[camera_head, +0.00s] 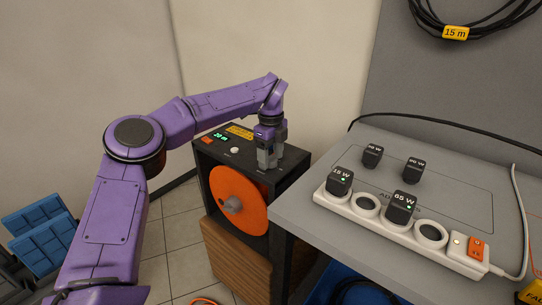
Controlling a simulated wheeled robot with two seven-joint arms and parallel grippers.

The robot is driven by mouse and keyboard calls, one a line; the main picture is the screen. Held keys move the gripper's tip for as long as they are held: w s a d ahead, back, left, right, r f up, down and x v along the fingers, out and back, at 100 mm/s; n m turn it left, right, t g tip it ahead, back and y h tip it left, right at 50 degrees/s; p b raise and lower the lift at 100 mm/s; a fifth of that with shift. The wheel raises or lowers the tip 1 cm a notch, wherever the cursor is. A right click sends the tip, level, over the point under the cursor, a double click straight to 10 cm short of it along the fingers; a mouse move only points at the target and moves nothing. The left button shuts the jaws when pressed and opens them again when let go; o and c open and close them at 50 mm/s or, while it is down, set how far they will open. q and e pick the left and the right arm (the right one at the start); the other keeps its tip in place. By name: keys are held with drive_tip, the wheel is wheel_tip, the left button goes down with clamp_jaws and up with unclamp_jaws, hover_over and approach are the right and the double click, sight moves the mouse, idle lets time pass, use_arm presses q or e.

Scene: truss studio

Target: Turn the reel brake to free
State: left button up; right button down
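The cable reel unit (291,172) is a black box on a wooden base, with an orange reel disc (252,212) and a grey hub on its front. Its top panel carries a green-lit display (221,136), an orange button (207,140), a yellow label (239,131) and a small white knob (235,150). My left gripper (270,160) points down onto the right part of this panel, right of the white knob. Its fingers hide what lies beneath, so I cannot see a brake control or whether they hold one. My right gripper is out of view.
A grey table (300,215) stands close right of the reel unit. A white power strip (395,232) with plugged-in adapters lies on it. Two more adapters (413,170) sit behind. Blue crates (42,240) stand at lower left; tiled floor (180,235) lies between.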

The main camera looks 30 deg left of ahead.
sight(271, 156)
use_arm(q)
wheel_tip(271, 156, up, 10)
drive_tip(key=p, duration=0.1)
drive_tip(key=shift+r, duration=0.25)
idle(0.7)
